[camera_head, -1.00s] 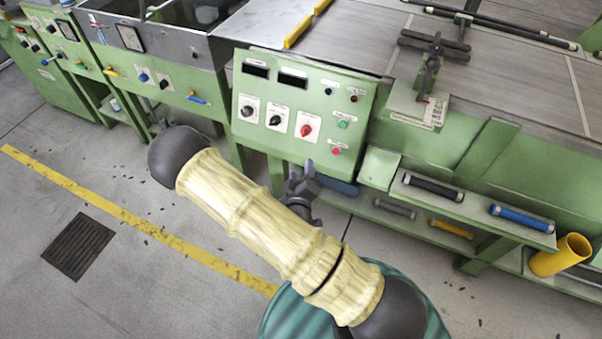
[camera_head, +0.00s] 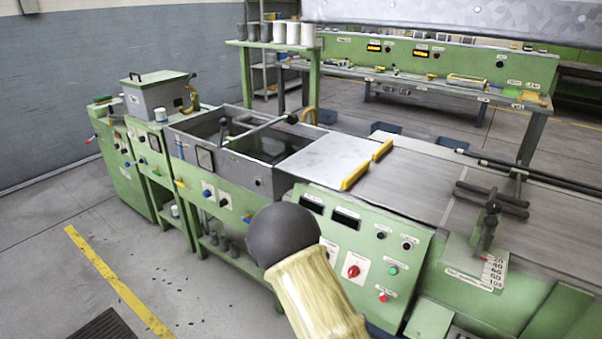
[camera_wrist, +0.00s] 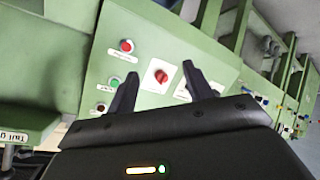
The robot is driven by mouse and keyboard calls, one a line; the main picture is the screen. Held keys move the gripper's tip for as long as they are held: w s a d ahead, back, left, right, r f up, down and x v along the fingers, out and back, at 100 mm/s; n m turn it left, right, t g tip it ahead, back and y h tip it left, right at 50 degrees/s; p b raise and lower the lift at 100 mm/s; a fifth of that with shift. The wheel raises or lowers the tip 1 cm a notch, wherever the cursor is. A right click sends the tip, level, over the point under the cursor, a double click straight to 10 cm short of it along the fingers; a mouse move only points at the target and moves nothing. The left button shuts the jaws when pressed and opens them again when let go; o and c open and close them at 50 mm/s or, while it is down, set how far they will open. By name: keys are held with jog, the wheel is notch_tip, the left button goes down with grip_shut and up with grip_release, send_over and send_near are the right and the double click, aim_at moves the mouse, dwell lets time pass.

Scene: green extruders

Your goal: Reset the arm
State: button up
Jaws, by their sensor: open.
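My gripper (camera_wrist: 160,82) shows in the wrist view with its two dark fingers apart and nothing between them. Beyond the fingers is the green control panel (camera_wrist: 143,45) with a red rotary knob (camera_wrist: 162,76), a red button and a green button. I cannot tell the exact gap between fingers and panel. In the head view the control panel (camera_head: 345,240) stands low at centre. My arm's pale sleeve and dark joint cover its lower left part. My gripper is out of sight in the head view.
A grey tank (camera_head: 225,150) with crossed bars stands left of the panel. A flat bed with a dark clamp (camera_head: 490,215) extends right. A second green bench (camera_head: 430,75) is at the back. Open grey floor with a yellow line (camera_head: 115,280) lies at left.

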jog(key=s+d+r+m+g+y, duration=0.3)
jog(key=s+r+g, duration=0.4)
jog(key=s+r, duration=0.7)
notch_tip(320, 180, up, 18)
jog(key=w+n+y+p, duration=0.1)
jog(key=w+p, duration=0.1)
jog(key=p, duration=1.4)
jog(key=shift+a+f, duration=0.15)
jog(key=shift+f, duration=0.05)
jog(key=shift+c, duration=0.4)
